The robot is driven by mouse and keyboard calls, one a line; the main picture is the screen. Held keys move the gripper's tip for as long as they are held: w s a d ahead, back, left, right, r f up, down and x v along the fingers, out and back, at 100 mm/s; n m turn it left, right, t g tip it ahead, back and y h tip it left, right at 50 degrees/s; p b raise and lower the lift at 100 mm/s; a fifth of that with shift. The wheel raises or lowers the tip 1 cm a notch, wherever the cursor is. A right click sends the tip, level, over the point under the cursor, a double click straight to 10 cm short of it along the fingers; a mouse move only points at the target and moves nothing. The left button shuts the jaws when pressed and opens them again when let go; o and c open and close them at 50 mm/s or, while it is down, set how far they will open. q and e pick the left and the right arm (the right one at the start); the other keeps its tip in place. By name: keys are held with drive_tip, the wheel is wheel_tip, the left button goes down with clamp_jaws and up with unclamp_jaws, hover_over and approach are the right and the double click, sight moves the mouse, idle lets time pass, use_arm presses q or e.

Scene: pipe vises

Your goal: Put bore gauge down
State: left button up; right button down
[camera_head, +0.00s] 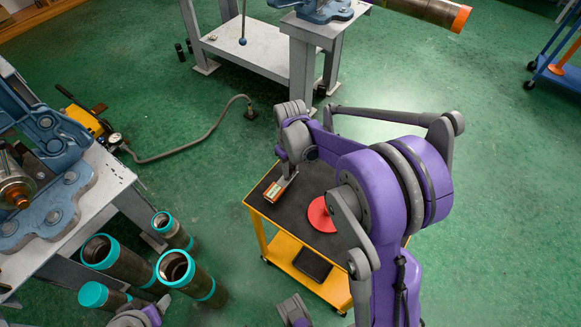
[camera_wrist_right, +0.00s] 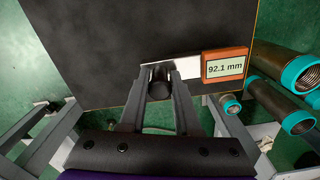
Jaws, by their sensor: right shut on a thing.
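The bore gauge has an orange-framed display reading 92.1 mm (camera_wrist_right: 225,65) and a pale flat body. In the head view the gauge (camera_head: 273,191) is over the left part of the dark top of the yellow cart (camera_head: 256,208). My right gripper (camera_head: 287,178) reaches down to it from above. I cannot tell whether the gauge touches the cart top.
A red disc (camera_head: 321,214) lies on the cart top beside the gauge. A dark tray (camera_head: 312,264) is on the cart's lower shelf. Several teal-ended pipes (camera_head: 123,262) stand on the floor at left, near a bench with a blue vise (camera_head: 50,130). Much of the cart top is clear.

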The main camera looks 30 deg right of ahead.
drive_tip(key=shift+f, duration=0.2)
drive_tip(key=c, duration=0.6)
unclamp_jaws()
drive_tip(key=shift+r, duration=0.15)
drive_tip(key=shift+r, duration=0.3)
wheel_tip(320, 180, up, 11)
drive_tip(key=p, duration=0.2)
drive_tip(key=s+a+t, duration=0.1)
drive_tip(key=s+a, duration=0.2)
drive_tip(key=s, duration=0.3)
drive_tip(key=s+a+f+m+t, duration=0.1)
drive_tip(key=s+a+t, duration=0.1)
drive_tip(key=s+a, duration=0.2)
drive_tip(key=s+a+f+t, duration=0.1)
drive_tip(key=s+a, duration=0.3)
drive_tip(key=s, duration=0.4)
drive_tip(key=shift+s+f+m+t, duration=0.25)
drive_tip(key=shift+m+t, duration=0.05)
drive_tip(key=shift+t, duration=0.2)
